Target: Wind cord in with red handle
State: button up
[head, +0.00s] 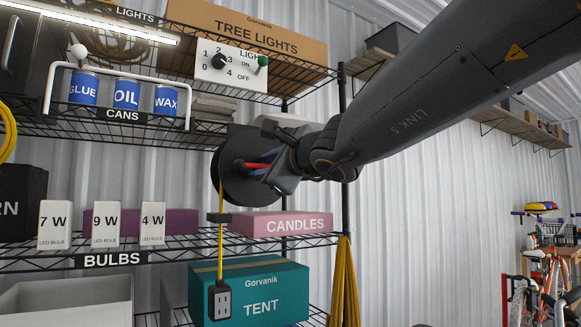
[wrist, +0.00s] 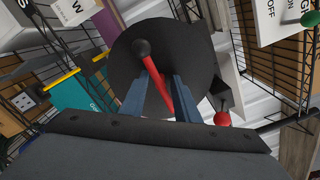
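A dark round cord reel (head: 232,185) is mounted at the shelf rack's right part. It fills the upper middle of the wrist view (wrist: 190,60). Its red handle (wrist: 157,88) slants down from a black knob (wrist: 142,48); part of it shows in the head view (head: 256,166). My gripper (wrist: 160,80) is at the reel, its blue-grey fingers on either side of the handle with gaps visible, so it looks open around it.
A red ball knob (wrist: 222,118) sits right of my fingers in the wrist view. A pink CANDLES box (head: 283,224) and a teal TENT box (head: 262,285) are below the reel. A switch panel (head: 231,68) is above. Wire shelves and posts stand close around.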

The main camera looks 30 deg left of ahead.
grip_shut()
jog(key=shift+f+m, duration=0.1)
jog(key=shift+m, duration=0.2)
jog(key=m+b, duration=0.1)
jog(key=m, duration=0.2)
jog(key=shift+m+b, duration=0.3)
jog(key=shift+b, duration=0.1)
jog(key=shift+m, duration=2.2)
jog(key=shift+o, duration=1.3)
grip_release()
